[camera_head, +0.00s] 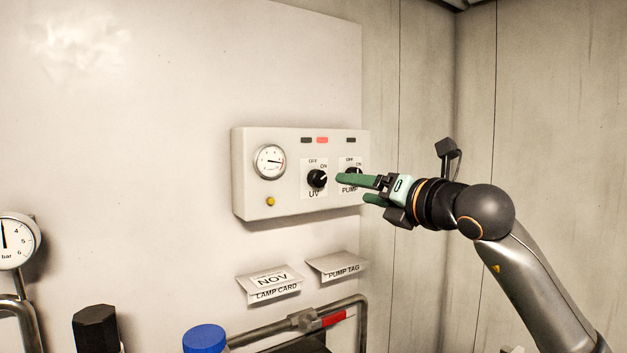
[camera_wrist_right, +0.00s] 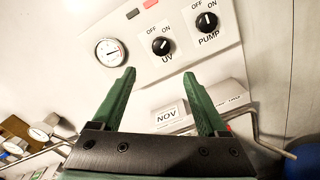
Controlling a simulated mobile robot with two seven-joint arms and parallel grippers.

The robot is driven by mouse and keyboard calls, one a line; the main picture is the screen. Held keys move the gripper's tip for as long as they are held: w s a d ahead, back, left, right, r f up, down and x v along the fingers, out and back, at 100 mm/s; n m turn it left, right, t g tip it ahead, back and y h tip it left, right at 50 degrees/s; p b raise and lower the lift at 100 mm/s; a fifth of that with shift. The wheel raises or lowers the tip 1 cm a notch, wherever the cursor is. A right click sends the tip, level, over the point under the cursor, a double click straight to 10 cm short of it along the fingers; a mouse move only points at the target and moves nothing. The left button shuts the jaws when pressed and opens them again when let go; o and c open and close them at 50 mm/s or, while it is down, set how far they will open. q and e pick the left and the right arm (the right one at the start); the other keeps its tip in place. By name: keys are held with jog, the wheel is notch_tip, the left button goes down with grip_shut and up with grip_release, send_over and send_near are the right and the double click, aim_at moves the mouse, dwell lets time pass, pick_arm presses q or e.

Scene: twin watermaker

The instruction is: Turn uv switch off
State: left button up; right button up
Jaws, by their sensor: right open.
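The UV switch (camera_head: 317,178) is a black round knob on a white control box (camera_head: 285,207). It also shows in the right wrist view (camera_wrist_right: 161,46), just beyond the fingertips. Its white mark appears to point toward ON. The pump switch (camera_wrist_right: 206,22) is a similar knob to its right, partly hidden by my gripper in the head view. My right gripper (camera_head: 352,188) has green fingers, open and empty, in front of the box's right part. In the right wrist view the fingertips (camera_wrist_right: 159,74) are spread apart, one to each side below the UV knob. My left gripper is not in view.
The box carries a dial gauge (camera_head: 270,161), a yellow button (camera_head: 270,201) and a red indicator (camera_head: 322,140). Below are a lamp card (camera_head: 272,286), a pump tag (camera_head: 338,267) and a pipe (camera_head: 262,336). A blue cap (camera_head: 205,338) stands lower left.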

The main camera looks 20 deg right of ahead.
aim_at(321, 179)
jog(key=w+p, duration=0.1)
jog(key=w, duration=0.2)
jog(key=w+p, duration=0.2)
jog(key=w, duration=0.2)
jog(key=w+a+p, duration=0.1)
jog(key=w, duration=0.3)
jog(key=shift+w+r+p, duration=0.15)
jog(key=shift+r+p, duration=0.15)
jog(key=shift+w+f, duration=0.1)
jog(key=shift+w, duration=0.3)
grip_shut()
